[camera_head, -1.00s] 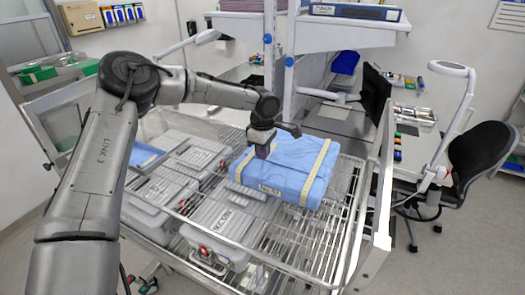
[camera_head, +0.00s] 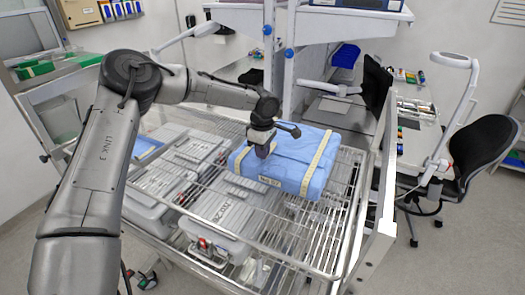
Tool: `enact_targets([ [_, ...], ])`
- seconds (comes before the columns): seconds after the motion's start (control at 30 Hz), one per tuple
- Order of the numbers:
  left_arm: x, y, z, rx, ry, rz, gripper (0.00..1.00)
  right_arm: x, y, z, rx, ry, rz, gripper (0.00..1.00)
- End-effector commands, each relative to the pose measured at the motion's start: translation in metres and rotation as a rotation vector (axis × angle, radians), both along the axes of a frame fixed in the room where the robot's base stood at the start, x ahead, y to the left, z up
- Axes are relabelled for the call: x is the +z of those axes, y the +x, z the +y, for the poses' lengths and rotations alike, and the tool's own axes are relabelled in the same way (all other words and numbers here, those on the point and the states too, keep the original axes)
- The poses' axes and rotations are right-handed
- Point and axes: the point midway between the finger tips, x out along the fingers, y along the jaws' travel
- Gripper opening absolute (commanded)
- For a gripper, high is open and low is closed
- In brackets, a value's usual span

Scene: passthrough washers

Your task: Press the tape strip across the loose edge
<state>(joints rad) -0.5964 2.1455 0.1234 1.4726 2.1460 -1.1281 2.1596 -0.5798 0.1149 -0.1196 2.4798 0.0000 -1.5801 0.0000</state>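A blue wrapped pack (camera_head: 300,150) lies on the wire rack of the cart. A pale tape strip (camera_head: 318,160) runs across its right part and down its front side. Another pale strip (camera_head: 243,158) runs along its left edge, partly hidden by my gripper. A small label (camera_head: 269,181) is on its front side. My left gripper (camera_head: 264,152) points down at the left part of the pack's top, touching or just above it. Its fingers are too small and dark to show whether they are open. My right gripper is not in view.
Grey lidded cases (camera_head: 217,208) fill the rack to the left and in front of the pack. The bare wire rack (camera_head: 310,235) is free at the front right. A white upright post (camera_head: 382,170) stands at the cart's right, and a black chair (camera_head: 483,155) beyond it.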

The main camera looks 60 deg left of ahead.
Motion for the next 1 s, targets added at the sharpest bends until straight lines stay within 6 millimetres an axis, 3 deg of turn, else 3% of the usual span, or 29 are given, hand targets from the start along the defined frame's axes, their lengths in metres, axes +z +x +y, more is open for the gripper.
enact_targets([
  [1.0,-0.0055,0.0000,0.0001,0.000,0.000,0.000,0.00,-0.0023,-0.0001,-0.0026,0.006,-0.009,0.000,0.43],
])
